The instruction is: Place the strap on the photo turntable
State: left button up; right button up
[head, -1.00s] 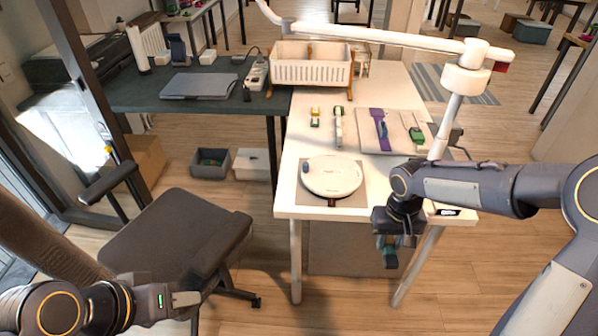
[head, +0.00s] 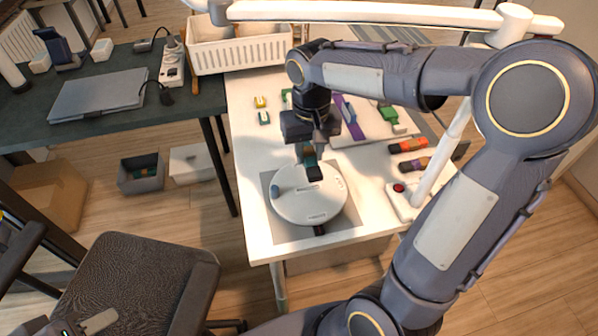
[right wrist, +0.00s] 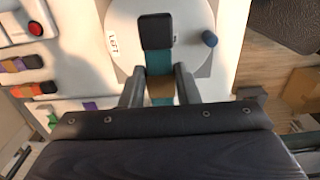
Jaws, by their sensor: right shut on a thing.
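The strap is a teal band with a tan part and a black end (head: 314,173). My right gripper (head: 311,146) is shut on it, and the black end hangs over the far part of the white round turntable (head: 318,208). In the right wrist view the strap (right wrist: 159,62) runs out from between the fingers (right wrist: 160,88), with its black end over the turntable (right wrist: 190,20). I cannot tell whether the strap touches the disc. My left gripper (head: 98,321) is only partly in view at the bottom left, away from the table; its opening cannot be judged.
A blue knob (head: 275,189) sits at the turntable's left edge. A lamp base with a red button (head: 399,188) and orange and purple rolled bands (head: 408,146) lie to the right. A white crate (head: 240,50) stands behind. A chair (head: 130,285) is at the front left.

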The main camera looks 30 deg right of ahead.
send_over(309, 189)
notch_tip(309, 189, down, 5)
jog(key=shift+r, duration=0.1)
jog(key=shift+f+b, duration=0.35)
jog(key=shift+f, duration=1.95)
jog(key=shift+f, duration=0.1)
jog(key=o, duration=1)
